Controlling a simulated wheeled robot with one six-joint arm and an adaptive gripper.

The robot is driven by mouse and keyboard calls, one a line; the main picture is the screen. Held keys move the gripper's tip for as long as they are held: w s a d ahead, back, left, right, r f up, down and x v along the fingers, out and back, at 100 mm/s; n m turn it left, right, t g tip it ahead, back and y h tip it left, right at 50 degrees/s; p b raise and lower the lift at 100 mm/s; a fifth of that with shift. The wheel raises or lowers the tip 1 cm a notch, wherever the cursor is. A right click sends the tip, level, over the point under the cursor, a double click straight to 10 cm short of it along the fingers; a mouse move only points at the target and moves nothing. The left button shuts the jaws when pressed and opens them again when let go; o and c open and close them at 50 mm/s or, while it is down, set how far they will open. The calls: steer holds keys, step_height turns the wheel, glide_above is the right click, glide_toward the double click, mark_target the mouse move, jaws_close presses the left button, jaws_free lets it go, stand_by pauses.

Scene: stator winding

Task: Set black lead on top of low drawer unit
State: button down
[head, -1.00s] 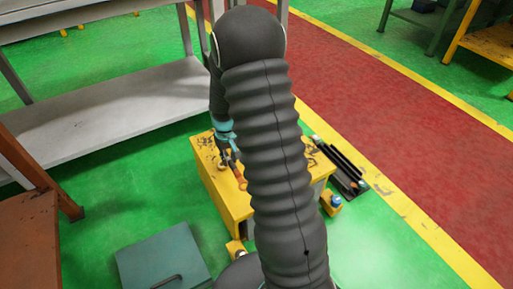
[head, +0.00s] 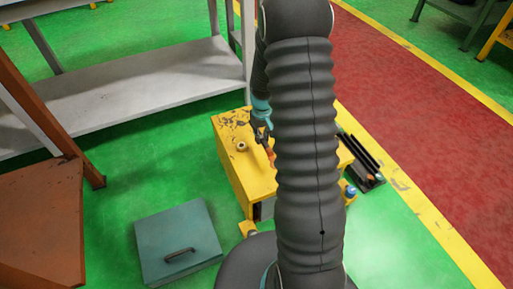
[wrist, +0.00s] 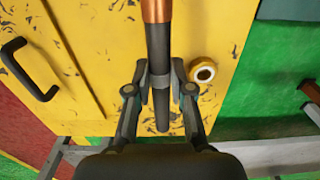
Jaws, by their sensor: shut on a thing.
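My gripper (wrist: 160,82) is shut on the black lead (wrist: 157,45), a dark rod with a copper-coloured end (wrist: 156,10). The lead lies across the wrist view from the top edge to just below the fingers. It is over the yellow, worn top of the low drawer unit (wrist: 105,65). I cannot tell whether it touches the top. In the head view my gripper (head: 264,128) is over the drawer unit (head: 228,160), with an orange end just below it. My arm hides the unit's right part.
A brass ring (wrist: 203,72) sits on the unit, right of the lead; it also shows in the head view (head: 241,147). A teal box (head: 178,240) lies on the green floor. A grey shelf (head: 120,95) stands behind. A black rack (head: 360,160) is at right.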

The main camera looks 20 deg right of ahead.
mark_target(256, 153)
steer(key=shift+s+a+f, duration=0.1)
steer(key=shift+a+f, duration=0.3)
steer(key=shift+a, duration=0.25)
steer(key=shift+a+f, duration=0.35)
steer(key=shift+a, duration=0.25)
steer(key=shift+f, duration=2)
steer(key=shift+f, duration=0.2)
steer(key=c, duration=1)
jaws_free()
steer(key=shift+r, duration=0.1)
